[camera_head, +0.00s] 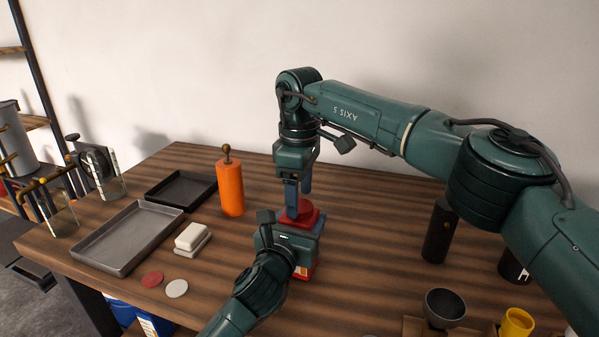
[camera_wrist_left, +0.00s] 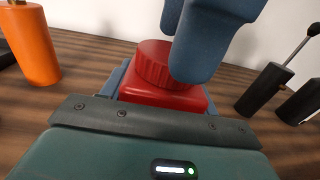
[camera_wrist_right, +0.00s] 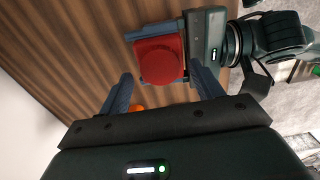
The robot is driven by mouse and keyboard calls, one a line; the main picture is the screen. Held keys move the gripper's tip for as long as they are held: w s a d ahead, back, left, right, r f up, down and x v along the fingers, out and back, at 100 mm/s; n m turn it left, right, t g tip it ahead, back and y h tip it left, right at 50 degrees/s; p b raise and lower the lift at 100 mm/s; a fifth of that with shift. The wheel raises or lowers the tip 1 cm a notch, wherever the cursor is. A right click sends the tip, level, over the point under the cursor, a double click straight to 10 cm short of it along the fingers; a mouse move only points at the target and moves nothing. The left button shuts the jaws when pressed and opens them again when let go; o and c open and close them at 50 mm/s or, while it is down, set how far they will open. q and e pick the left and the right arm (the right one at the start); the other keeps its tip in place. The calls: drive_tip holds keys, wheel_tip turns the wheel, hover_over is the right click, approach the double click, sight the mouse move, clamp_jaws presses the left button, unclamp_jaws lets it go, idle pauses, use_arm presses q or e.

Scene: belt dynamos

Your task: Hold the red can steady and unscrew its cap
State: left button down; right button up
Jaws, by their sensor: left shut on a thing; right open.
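The red can (camera_head: 308,270) stands on the wooden table, partly hidden by my left gripper (camera_head: 291,238). My left gripper is shut around the can from the front. The can's round ribbed red cap (camera_wrist_left: 165,66) sits on top, and it also shows from above in the right wrist view (camera_wrist_right: 160,58). My right gripper (camera_head: 298,197) points down above the cap with its fingers open. In the right wrist view its fingers (camera_wrist_right: 163,88) are spread, and the cap lies beyond the gap between them. Whether a finger touches the cap is unclear.
An orange bottle (camera_head: 230,187), a grey tray (camera_head: 127,238), a black tray (camera_head: 181,189) and white blocks (camera_head: 192,238) stand to the left. A black cylinder (camera_head: 439,232), a dark bowl (camera_head: 444,307) and a yellow cup (camera_head: 516,323) are at the right. The table behind the can is clear.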

drive_tip(key=shift+f, duration=0.9)
drive_tip(key=shift+c, duration=0.3)
